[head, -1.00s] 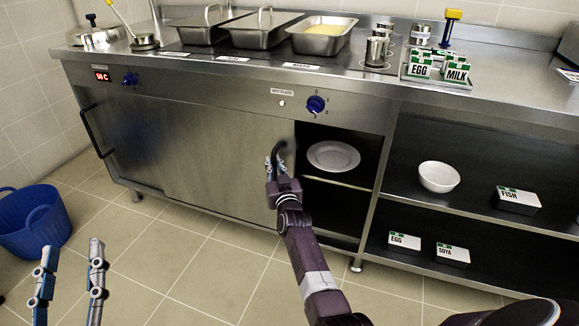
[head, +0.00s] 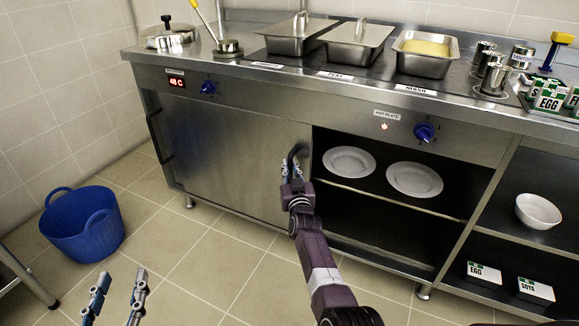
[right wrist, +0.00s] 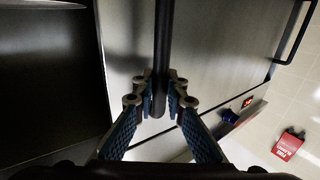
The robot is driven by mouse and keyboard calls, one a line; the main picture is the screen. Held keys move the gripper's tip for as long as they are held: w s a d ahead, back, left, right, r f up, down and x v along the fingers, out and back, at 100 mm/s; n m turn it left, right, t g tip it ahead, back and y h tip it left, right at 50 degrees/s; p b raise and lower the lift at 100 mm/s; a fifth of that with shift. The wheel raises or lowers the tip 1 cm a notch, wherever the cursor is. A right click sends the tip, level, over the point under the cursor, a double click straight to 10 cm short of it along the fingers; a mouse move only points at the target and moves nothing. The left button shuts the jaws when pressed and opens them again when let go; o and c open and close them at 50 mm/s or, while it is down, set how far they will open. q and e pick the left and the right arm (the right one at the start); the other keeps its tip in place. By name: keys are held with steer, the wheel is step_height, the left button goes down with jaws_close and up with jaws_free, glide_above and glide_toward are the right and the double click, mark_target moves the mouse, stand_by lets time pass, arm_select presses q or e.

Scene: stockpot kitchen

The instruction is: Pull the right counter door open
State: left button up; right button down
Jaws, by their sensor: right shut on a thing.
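The right counter door (head: 240,165) is a steel sliding panel, and the cabinet to its right stands open. Its dark upright bar handle (head: 297,152) is near the door's right edge. My right gripper (head: 292,172) is shut on this handle. In the right wrist view its fingers (right wrist: 160,92) sit on both sides of the handle's end (right wrist: 164,45), with the door panel (right wrist: 215,45) behind. My left gripper (head: 117,300) is open and empty, low at the left over the floor, away from the counter.
Two white plates (head: 414,179) lie on the shelf inside the opening. Another dark handle (head: 158,137) is at the counter's left end. A blue bucket (head: 82,225) stands on the floor at the left. The tiled floor before the counter is clear.

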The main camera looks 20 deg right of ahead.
steer(key=shift+w+a, duration=0.1)
steer(key=c, duration=1.9)
jaws_free()
steer(key=shift+c, duration=0.2)
steer(key=v, duration=0.6)
steer(key=shift+s, duration=0.4)
steer(key=shift+s+a, duration=0.15)
steer(key=shift+s, duration=0.2)
